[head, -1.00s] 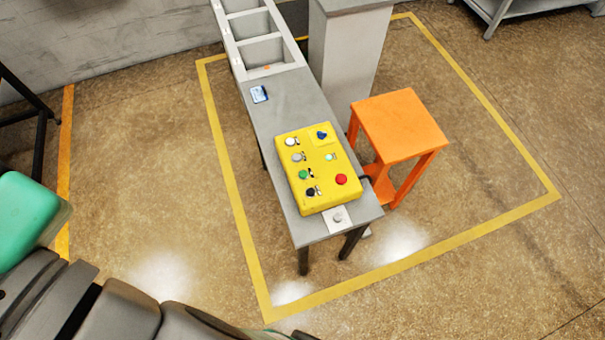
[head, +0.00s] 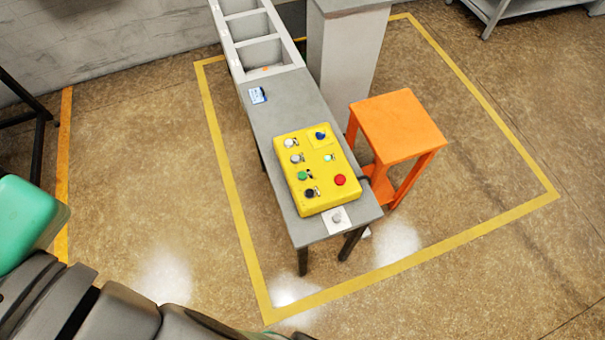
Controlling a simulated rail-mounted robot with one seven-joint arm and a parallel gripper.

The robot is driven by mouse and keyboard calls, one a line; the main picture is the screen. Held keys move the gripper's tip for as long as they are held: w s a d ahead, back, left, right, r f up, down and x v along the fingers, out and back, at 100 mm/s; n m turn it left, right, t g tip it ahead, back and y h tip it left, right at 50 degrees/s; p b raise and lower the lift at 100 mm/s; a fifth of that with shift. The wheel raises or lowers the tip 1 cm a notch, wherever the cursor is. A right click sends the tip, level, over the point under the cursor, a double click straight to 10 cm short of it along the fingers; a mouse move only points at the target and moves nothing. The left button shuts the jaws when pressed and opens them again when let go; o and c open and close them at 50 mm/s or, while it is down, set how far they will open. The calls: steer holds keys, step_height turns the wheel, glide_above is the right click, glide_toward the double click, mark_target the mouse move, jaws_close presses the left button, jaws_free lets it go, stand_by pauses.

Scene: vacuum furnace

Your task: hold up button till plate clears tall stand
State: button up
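A yellow control box (head: 317,173) lies on the grey narrow table. It carries two pale buttons on its left side, a green button (head: 303,176), a black button (head: 310,193), a red button (head: 340,180), a blue knob (head: 320,135) and a small lit green lamp (head: 328,157). The button labels are too small to read. An orange stand (head: 398,127) is to the right of the table. No plate can be made out. My gripper is not in view; grey parts of my arm show at the lower left.
The grey table (head: 270,116) has a small display (head: 258,95) and a white tray with compartments (head: 264,53) at its far end. A grey pillar (head: 345,55) stands behind the orange stand. Yellow floor lines (head: 235,197) surround them.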

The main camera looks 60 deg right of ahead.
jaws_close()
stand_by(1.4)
